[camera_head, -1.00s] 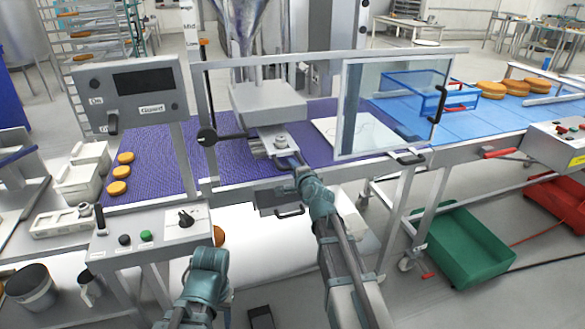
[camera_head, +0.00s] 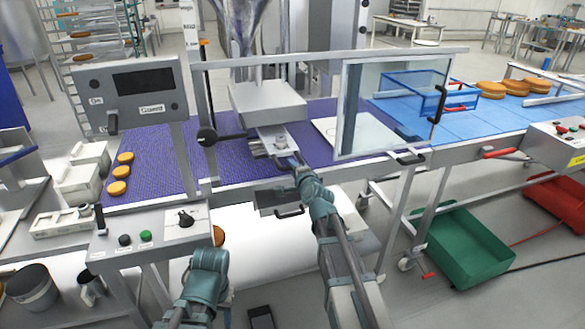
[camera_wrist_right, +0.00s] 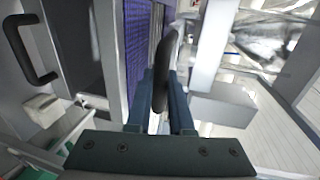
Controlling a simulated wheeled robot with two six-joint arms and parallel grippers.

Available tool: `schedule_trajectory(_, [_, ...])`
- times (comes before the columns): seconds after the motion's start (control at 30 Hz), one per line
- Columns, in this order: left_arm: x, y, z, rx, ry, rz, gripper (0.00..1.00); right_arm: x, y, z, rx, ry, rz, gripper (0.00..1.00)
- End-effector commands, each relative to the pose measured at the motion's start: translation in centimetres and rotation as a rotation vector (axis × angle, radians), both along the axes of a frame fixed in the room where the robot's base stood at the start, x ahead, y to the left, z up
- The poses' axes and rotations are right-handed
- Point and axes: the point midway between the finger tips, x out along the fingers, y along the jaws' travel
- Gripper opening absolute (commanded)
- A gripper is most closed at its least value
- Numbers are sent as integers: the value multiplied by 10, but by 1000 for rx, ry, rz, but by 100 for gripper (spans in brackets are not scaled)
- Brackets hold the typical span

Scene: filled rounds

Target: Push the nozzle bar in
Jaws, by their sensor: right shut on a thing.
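The nozzle bar (camera_head: 273,138) is a grey metal piece beneath the hopper's block, above the purple belt, and its near end sticks out toward me. My right gripper (camera_head: 286,161) is at this near end. In the right wrist view my right gripper (camera_wrist_right: 162,97) is shut on a dark upright handle (camera_wrist_right: 170,62), with a finger on each side. The handle's join to the bar is hard to make out. My left arm's teal wrist shows low in the head view, but its fingers are not visible.
A grey hopper block (camera_head: 268,103) stands over the purple belt (camera_head: 150,160). A clear guard door (camera_head: 385,95) is to the right. A control box (camera_head: 150,235) is at the front left. A blue belt (camera_head: 400,107) carries buns.

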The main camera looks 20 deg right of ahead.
Motion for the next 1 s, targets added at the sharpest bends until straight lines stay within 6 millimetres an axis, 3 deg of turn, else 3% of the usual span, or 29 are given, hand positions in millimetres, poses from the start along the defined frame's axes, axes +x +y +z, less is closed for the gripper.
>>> schedule_trajectory(0.33, [0, 0, 0, 0, 0, 0, 50, 0, 0, 0, 0, 1, 1, 0])
schedule_trajectory(0.47, [0, 0, 0, 0, 0, 0, 50, 10, 0, 0, 0, 1, 1, 0])
schedule_trajectory(0.57, [0, 0, 0, 0, 0, 0, 50, 28, -1, 0, 1, 0, 1, 0])
schedule_trajectory(0.9, [0, 0, 0, 0, 0, 0, 50, 127, 0, 0, 0, 0, 1, 0])
schedule_trajectory(1.0, [0, 0, 0, 0, 0, 0, 50, 147, -1, 0, -1, 0, 0, 0])
